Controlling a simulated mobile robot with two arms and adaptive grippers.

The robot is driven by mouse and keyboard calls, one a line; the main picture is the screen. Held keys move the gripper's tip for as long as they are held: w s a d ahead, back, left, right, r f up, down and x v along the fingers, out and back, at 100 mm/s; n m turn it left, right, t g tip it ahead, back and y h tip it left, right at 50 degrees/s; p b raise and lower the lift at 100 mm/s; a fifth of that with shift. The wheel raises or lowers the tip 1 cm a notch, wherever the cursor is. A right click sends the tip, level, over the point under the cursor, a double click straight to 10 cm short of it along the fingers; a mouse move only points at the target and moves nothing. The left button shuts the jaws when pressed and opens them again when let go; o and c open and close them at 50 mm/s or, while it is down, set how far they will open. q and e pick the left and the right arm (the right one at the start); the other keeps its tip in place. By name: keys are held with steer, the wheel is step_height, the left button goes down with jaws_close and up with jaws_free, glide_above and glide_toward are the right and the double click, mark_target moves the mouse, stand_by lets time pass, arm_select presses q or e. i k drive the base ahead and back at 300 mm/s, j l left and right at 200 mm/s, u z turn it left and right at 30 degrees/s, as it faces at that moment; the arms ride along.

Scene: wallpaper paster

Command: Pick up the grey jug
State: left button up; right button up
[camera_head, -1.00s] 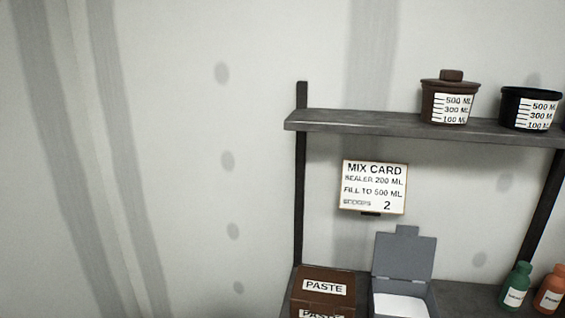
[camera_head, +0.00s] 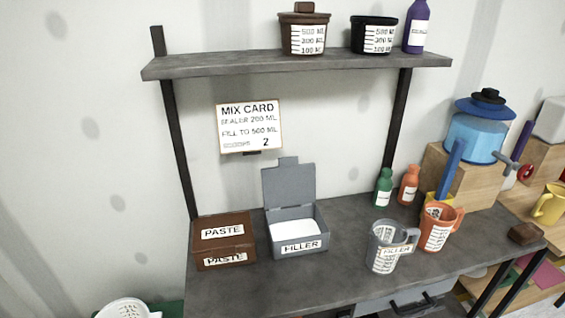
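The grey jug (camera_head: 383,254) stands upright on the dark workbench (camera_head: 330,283), towards its front right. It is see-through, with a white measuring label on its side and its handle to the right. An orange jug (camera_head: 435,238) stands close behind it on the right, near its handle. Neither of my grippers is in view.
A brown PASTE box (camera_head: 223,232) and an open grey FILLER box (camera_head: 291,180) stand left of the jug. Green (camera_head: 384,187) and orange (camera_head: 409,185) bottles stand behind. A shelf (camera_head: 300,65) with containers hangs above. A blue-tanked dispenser (camera_head: 473,138) stands right.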

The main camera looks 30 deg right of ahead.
mark_target(388, 238)
steer(key=z, duration=1.65)
